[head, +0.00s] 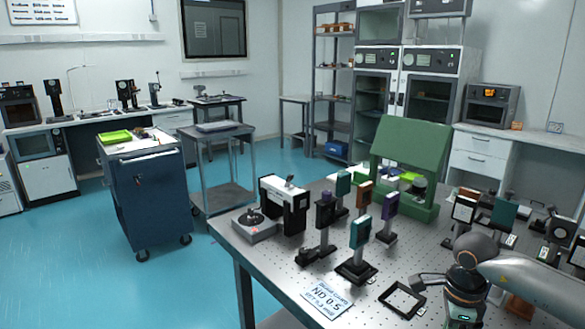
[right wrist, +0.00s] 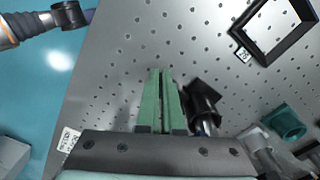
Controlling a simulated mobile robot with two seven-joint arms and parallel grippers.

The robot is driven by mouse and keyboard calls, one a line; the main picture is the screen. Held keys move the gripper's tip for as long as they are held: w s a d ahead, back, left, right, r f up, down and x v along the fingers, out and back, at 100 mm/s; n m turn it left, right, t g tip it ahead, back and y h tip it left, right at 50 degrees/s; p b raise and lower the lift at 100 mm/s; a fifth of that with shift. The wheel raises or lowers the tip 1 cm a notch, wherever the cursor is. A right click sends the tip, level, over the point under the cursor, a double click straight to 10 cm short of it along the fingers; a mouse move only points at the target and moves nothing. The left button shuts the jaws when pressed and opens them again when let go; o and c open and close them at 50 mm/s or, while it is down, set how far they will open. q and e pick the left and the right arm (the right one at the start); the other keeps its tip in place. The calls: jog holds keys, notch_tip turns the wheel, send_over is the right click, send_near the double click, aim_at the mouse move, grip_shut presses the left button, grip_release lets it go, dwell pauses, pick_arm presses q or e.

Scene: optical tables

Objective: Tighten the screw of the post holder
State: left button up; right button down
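Several post holders with coloured mounts stand on the optical table (head: 290,262) in the head view. The front one is a teal mount (head: 360,232) on a black post holder (head: 356,270). In the right wrist view my right gripper (right wrist: 162,74) has two green fingers side by side, with no object seen between them. A black post holder (right wrist: 203,98) is just right of the fingers; I cannot tell whether they touch. Its screw cannot be made out. A teal part (right wrist: 286,123) is farther right. My right arm (head: 468,255) enters from the right in the head view. My left gripper is not seen.
A flat black frame (head: 403,300) lies near the front; a black frame also shows in the right wrist view (right wrist: 262,49). A green housing (head: 410,150) stands at the back. A black and white device (head: 285,203) is near the left edge. More mounts crowd the right.

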jog(key=shift+s+d, duration=0.25)
jog(key=shift+s, duration=0.05)
dwell(0.4)
jog(key=shift+s+a, duration=0.1)
jog(key=shift+a, duration=0.25)
notch_tip(320, 180, up, 6)
jog(key=p, duration=0.4)
jog(key=shift+a, duration=0.2)
